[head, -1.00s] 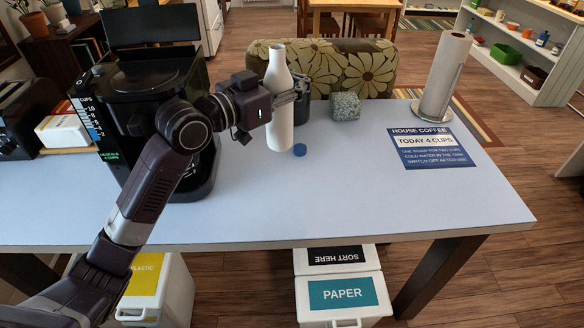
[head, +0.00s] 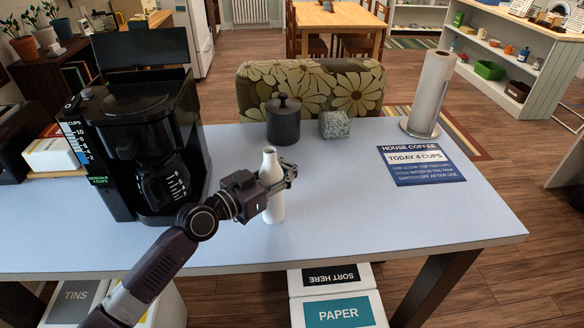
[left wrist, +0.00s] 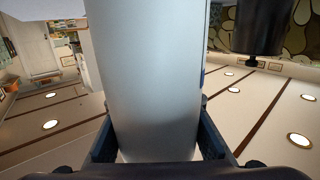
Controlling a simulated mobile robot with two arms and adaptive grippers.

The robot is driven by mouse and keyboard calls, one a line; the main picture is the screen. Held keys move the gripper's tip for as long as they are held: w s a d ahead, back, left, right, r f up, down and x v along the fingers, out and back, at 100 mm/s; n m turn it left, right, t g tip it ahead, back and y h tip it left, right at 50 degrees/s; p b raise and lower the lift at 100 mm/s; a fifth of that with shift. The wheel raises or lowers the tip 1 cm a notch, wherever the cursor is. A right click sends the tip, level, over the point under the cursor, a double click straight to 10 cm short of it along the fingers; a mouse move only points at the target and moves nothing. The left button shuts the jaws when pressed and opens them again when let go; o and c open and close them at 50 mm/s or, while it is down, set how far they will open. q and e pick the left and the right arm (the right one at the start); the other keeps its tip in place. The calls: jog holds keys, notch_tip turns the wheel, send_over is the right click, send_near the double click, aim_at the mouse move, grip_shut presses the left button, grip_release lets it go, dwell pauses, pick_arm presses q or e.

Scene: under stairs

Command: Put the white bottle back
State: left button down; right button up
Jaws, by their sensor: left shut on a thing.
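The white bottle (head: 272,209) is upright over the front part of the pale table, right of the coffee maker. My left gripper (head: 284,181) is shut on it below the neck, coming in from the left. I cannot tell whether its base touches the tabletop. In the left wrist view the bottle (left wrist: 150,80) fills the middle, between the two dark fingers (left wrist: 155,140). My right gripper is not in view.
The coffee maker (head: 140,130) stands left of the bottle. A black canister (head: 283,120) and a grey speckled block (head: 335,124) stand behind it. A paper-towel roll (head: 432,92) and a blue sign (head: 422,165) are on the right. The tabletop (head: 350,215) right of the bottle is clear.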

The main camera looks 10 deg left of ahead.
pick_arm(q)
jog(key=shift+f, duration=0.15)
jog(key=c, duration=1.5)
grip_release()
jog(key=shift+c, duration=0.2)
jog(key=shift+r, duration=0.2)
jog(key=b+v, duration=0.3)
jog(key=v, duration=0.9)
jog(key=shift+f+b, duration=0.1)
jog(key=shift+b, duration=0.2)
